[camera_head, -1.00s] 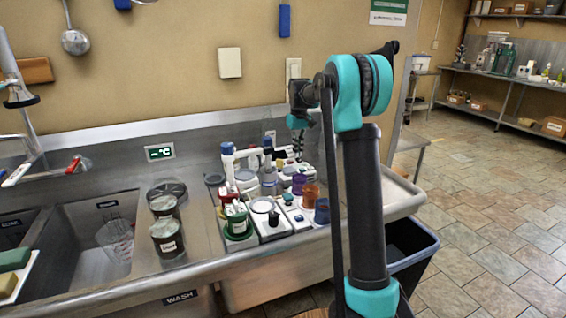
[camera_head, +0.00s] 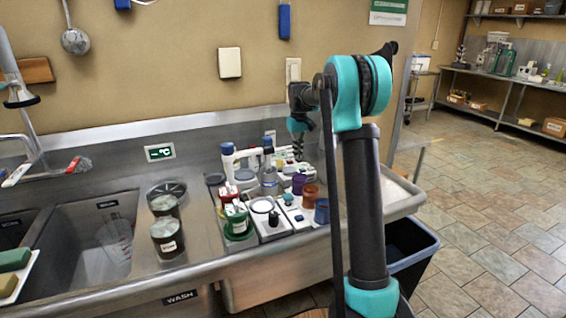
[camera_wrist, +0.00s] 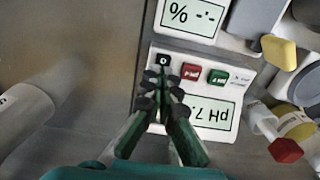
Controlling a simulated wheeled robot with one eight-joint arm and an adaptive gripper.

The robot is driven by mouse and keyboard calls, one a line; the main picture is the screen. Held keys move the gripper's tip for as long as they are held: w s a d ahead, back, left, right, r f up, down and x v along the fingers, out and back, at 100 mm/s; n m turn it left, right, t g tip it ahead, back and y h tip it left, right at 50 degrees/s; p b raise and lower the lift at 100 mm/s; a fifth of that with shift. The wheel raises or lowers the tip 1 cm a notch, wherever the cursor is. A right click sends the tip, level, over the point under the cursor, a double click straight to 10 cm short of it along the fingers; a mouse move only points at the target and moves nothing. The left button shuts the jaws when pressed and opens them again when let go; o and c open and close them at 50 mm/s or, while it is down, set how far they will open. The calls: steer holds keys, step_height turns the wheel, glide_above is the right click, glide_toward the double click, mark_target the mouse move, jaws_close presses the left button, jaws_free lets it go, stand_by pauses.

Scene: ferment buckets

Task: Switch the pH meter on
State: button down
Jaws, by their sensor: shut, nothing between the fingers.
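The pH meter (camera_wrist: 208,110) shows in the wrist view as a white panel whose screen reads upside down as "pH 7." and a further digit I cannot make out. Above the screen sit a black button (camera_wrist: 163,60), a red button (camera_wrist: 191,72) and a green button (camera_wrist: 218,77). My gripper (camera_wrist: 161,72) is shut and empty, its fingertips over the panel just at the black button. I cannot tell whether they touch it. In the head view my gripper (camera_head: 298,150) points down among the crowded items at the back of the counter, and the meter is hard to make out.
A second meter with a "%" screen (camera_wrist: 193,14) adjoins the pH meter. Bottles and a red-capped item (camera_wrist: 285,150) crowd its right side.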

steer(key=shift+r, duration=3.5)
